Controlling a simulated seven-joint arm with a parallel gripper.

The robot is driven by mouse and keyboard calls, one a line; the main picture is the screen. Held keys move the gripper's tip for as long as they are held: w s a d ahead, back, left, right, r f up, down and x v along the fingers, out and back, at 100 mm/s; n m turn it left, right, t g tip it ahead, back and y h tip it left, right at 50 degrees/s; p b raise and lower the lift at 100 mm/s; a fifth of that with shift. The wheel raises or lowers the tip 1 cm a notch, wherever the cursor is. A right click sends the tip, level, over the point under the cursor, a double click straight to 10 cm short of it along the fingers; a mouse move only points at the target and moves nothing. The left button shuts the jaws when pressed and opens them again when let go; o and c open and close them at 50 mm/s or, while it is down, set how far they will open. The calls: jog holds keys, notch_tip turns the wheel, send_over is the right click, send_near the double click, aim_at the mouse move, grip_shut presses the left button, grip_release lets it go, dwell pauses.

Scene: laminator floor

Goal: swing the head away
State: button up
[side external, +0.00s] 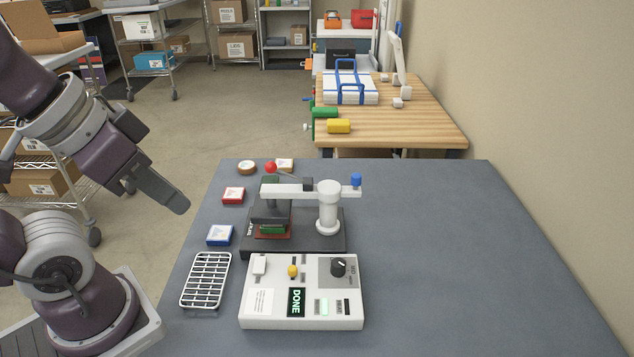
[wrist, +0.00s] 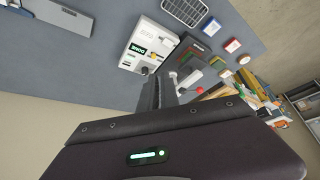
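The press stands on the grey table in the side external view. Its white swing arm (side external: 300,189) runs across a white post (side external: 328,210), with a blue knob (side external: 355,180) at the right end. The dark head (side external: 266,213) is under the arm's left end, over a red and green piece (side external: 272,231) on the black base (side external: 325,244). A red ball handle (side external: 271,167) tops the head end; it also shows in the wrist view (wrist: 190,61). My gripper (side external: 180,204) hangs left of the press, apart from it. Its finger gap is unclear in both views.
A white control box (side external: 253,318) in front of the press shows DONE (side external: 296,302). A wire rack (side external: 206,280), a blue box (side external: 220,235) and a red box (side external: 233,195) lie to the left. The table's right side is clear.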

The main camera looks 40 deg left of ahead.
jog(key=o, duration=0.7)
jog(key=w, duration=0.2)
jog(key=w+r, duration=0.1)
jog(key=w, duration=0.1)
jog(key=w+r, duration=0.1)
jog(key=w, duration=0.1)
jog(key=shift+w+d, duration=0.1)
jog(key=shift+c, duration=0.2)
jog(key=g, duration=0.1)
send_near(356, 175)
jog(key=x, duration=0.7)
jog(key=shift+w+f, duration=0.2)
jog(key=shift+f, duration=0.05)
jog(key=shift+w+f, duration=0.2)
jog(key=shift+f, duration=0.3)
grip_shut()
